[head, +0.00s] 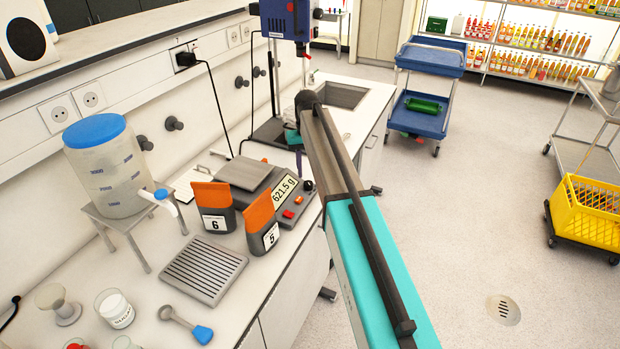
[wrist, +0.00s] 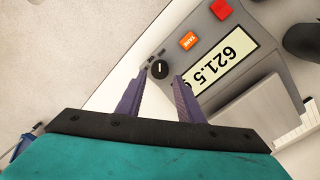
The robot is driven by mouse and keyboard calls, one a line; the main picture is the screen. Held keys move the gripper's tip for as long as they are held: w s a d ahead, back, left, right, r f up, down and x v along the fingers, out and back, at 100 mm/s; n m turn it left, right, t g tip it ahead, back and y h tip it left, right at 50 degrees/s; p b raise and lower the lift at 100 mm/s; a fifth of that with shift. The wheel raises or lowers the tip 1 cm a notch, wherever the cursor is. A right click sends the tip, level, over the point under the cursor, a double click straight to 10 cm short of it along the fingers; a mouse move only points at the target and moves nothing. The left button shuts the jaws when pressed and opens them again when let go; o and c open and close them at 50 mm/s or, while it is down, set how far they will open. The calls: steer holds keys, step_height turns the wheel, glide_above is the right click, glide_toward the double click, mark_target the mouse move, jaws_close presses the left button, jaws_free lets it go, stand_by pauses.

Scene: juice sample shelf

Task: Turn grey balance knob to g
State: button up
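The grey balance (head: 275,200) stands on the bench with a bare weighing plate and a display reading 621.5 g. It also shows in the wrist view (wrist: 225,95), seen upside down. Its dark round knob (wrist: 159,69) carries a white pointer mark; small labels beside it are too small to read. In the head view the knob (head: 308,186) sits right of the display. My gripper (wrist: 157,80) is open and empty, with its two purple fingers apart on either side of the knob in the picture. Whether they touch it I cannot tell. In the head view my gripper (head: 299,168) is partly hidden by my arm.
Orange-topped containers marked 6 (head: 214,208) and 5 (head: 262,225) stand close in front of the balance. A red button (wrist: 220,9) and an orange button (wrist: 188,40) are near the knob. A grey slotted tray (head: 203,270) and a dispenser (head: 105,170) are at left.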

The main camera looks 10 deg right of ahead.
mark_target(309, 182)
steer(key=shift+f+p, duration=0.8)
steer(key=shift+f, duration=1.8)
steer(key=c, duration=0.6)
steer(key=shift+d, duration=0.35)
steer(key=shift+c, duration=0.9)
steer(key=shift+a, duration=0.25)
